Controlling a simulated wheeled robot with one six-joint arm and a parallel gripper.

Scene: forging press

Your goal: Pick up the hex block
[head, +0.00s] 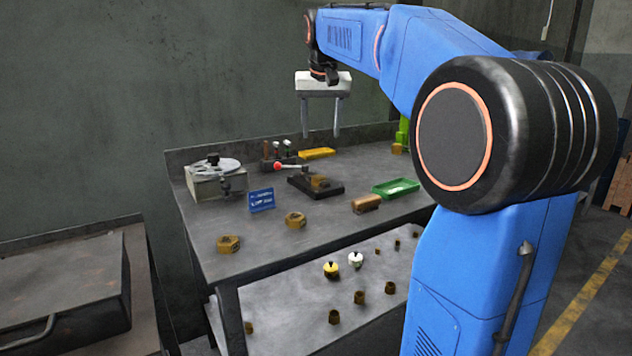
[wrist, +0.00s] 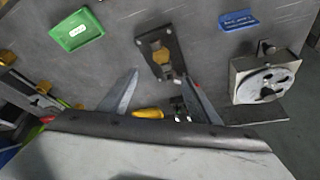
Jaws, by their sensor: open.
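Several brass-brown hex pieces are in view, and I cannot tell which one the task means. Two hex blocks, a left one (head: 228,243) and a right one (head: 295,220), lie near the bench's front edge. Another brass piece (head: 319,182) sits in a dark clamp fixture (head: 330,191); it also shows in the wrist view (wrist: 160,52). A longer brass block (head: 366,203) lies on its side to the right. My gripper (head: 320,134) is open and empty, fingers down, high above the back of the bench. In the wrist view its fingers (wrist: 160,76) are spread below the fixture.
A green tray (head: 396,188), a blue sign (head: 261,199), a grey device with a round plate (head: 215,178) and a yellow item (head: 317,153) stand on the bench. The lower shelf (head: 290,312) holds several small pieces.

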